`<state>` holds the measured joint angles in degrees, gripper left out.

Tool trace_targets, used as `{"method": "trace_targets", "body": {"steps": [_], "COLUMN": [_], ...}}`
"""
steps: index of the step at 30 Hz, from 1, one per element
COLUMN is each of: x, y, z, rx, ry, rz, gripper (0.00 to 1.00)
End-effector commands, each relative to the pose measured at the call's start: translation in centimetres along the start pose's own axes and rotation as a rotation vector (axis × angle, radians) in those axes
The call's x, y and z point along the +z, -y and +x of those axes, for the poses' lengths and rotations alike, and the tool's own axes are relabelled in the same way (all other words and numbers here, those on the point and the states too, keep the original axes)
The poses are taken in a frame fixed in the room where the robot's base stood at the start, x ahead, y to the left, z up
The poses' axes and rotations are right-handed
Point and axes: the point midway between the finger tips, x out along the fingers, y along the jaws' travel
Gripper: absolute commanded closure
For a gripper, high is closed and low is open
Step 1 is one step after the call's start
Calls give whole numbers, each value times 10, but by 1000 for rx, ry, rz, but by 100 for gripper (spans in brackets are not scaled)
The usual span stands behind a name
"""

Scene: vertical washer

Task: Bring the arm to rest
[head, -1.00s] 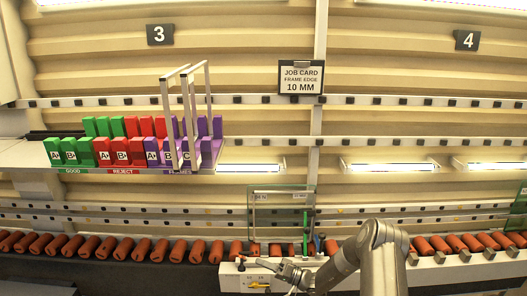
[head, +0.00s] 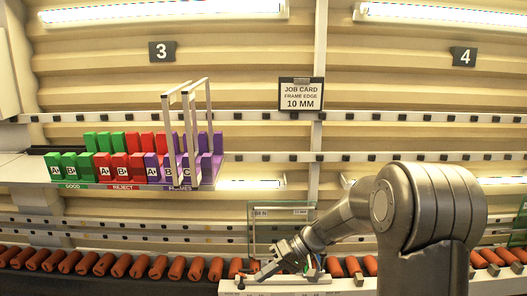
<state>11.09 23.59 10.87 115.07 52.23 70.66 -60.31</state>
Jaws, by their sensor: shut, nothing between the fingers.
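My arm (head: 415,215) rises at the lower right in the head view and reaches left and down. My gripper (head: 262,273) is at its far end, shut with nothing in it. It is above the white station (head: 300,287) in front of the roller line. The arm covers part of that station and the rollers behind it.
Orange rollers (head: 140,267) run across the lower part of the view. A glass pane (head: 262,222) stands behind my gripper. A shelf (head: 30,170) at left holds green, red and purple slotted blocks and two upright frames (head: 188,135). A job card (head: 301,95) hangs on the wall.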

Motion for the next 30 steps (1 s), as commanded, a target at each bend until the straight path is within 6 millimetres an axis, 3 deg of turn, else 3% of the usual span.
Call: {"method": "trace_targets", "body": {"steps": [3,14,30], "x": [19,81,177], "y": [21,66,112], "z": [-15,-60,-127], "rx": [115,459,905], "ry": [30,27,-228], "rz": [17,93,180], "gripper": [100,100,100]}}
